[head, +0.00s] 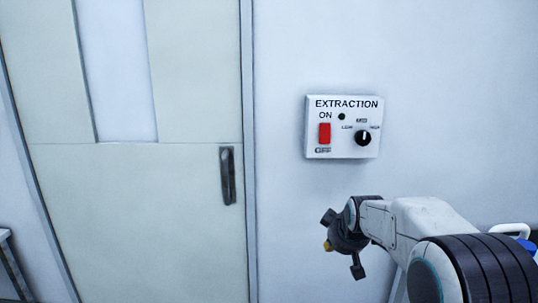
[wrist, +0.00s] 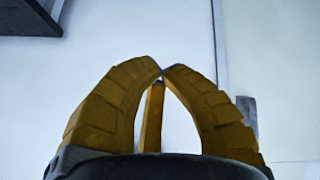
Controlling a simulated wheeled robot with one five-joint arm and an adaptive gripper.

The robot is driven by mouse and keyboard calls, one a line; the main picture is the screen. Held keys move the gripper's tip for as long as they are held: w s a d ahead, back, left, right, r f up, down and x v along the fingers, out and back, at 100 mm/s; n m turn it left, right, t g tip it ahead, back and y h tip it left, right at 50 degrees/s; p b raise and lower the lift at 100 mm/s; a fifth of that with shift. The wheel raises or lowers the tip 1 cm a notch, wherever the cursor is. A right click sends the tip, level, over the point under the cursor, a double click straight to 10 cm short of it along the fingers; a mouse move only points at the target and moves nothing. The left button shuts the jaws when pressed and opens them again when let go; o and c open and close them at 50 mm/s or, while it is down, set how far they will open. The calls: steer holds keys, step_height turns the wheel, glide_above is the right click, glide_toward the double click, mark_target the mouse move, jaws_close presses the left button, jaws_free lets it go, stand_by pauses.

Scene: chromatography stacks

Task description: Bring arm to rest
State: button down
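My gripper (head: 331,240) is in the head view at the end of my white arm, below the extraction control box and in front of the pale wall. In the wrist view its yellow fingers (wrist: 162,72) come together at the tips, with a third finger showing between them. Nothing is seen held between them. The arm reaches in from the lower right, and the gripper appears apart from the box. Its distance from the wall is hard to tell.
The white extraction box (head: 343,126) with a red switch (head: 324,133) and a black knob (head: 363,138) is on the wall. A cream door (head: 130,215) with a dark handle (head: 227,175) is at left. A blue-and-white object (head: 515,235) is partly visible at right.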

steer(key=s+f+m+g+p, duration=0.15)
steer(key=s+g, duration=0.25)
steer(key=s, duration=1)
steer(key=s+f+m+g+p, duration=0.1)
steer(key=s+f+m+g, duration=0.15)
steer(key=s, duration=1.15)
steer(key=s+r+t+p, duration=0.2)
steer(key=s+r+p, duration=0.2)
steer(key=s+r, duration=0.3)
steer(key=shift+v, duration=0.85)
steer(key=shift+s+t, duration=0.1)
steer(key=shift+t, duration=0.15)
